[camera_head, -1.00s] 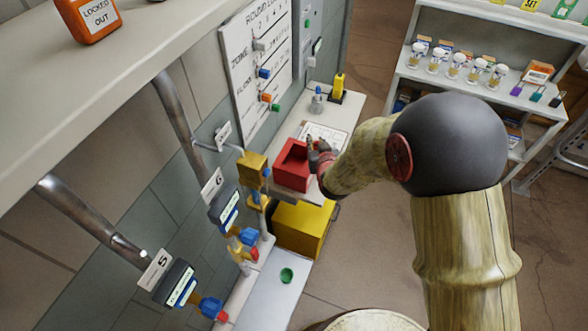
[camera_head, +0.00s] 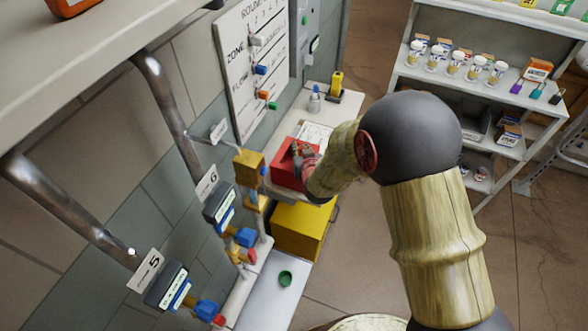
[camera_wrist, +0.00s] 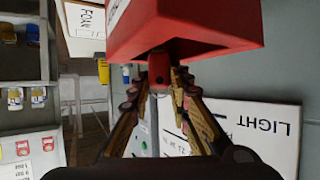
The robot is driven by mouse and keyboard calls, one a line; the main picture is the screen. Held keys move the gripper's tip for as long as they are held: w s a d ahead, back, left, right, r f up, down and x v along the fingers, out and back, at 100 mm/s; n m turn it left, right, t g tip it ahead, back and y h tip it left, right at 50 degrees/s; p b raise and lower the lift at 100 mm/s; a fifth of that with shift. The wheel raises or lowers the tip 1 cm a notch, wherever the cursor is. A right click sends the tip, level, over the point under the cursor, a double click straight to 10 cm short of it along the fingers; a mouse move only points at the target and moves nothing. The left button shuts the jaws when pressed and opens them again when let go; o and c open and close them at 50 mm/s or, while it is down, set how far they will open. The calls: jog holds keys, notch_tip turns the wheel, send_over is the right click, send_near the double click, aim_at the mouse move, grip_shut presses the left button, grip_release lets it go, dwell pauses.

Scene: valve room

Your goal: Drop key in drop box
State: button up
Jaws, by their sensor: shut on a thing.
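The red drop box (camera_head: 284,177) sits on the white counter by the wall. In the wrist view its red body (camera_wrist: 200,30) fills the top of the picture. My gripper (camera_head: 301,150) is at the box, over its top as seen from the head camera. In the wrist view my gripper (camera_wrist: 160,88) has its fingers closed around a small red piece, which I take for the key (camera_wrist: 159,68). The piece lies right against or just in front of the box; I cannot tell if they touch. The rest of the key is hidden.
A yellow box (camera_head: 302,231) stands below the counter. Pipes with valves (camera_head: 222,206) line the wall at the left. A grey bottle (camera_head: 315,103) and a yellow item (camera_head: 336,84) stand behind the box. White shelves (camera_head: 478,90) are at the back right. Open floor lies between.

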jog(key=o, duration=0.9)
jog(key=v, duration=1.2)
jog(key=shift+f, duration=0.1)
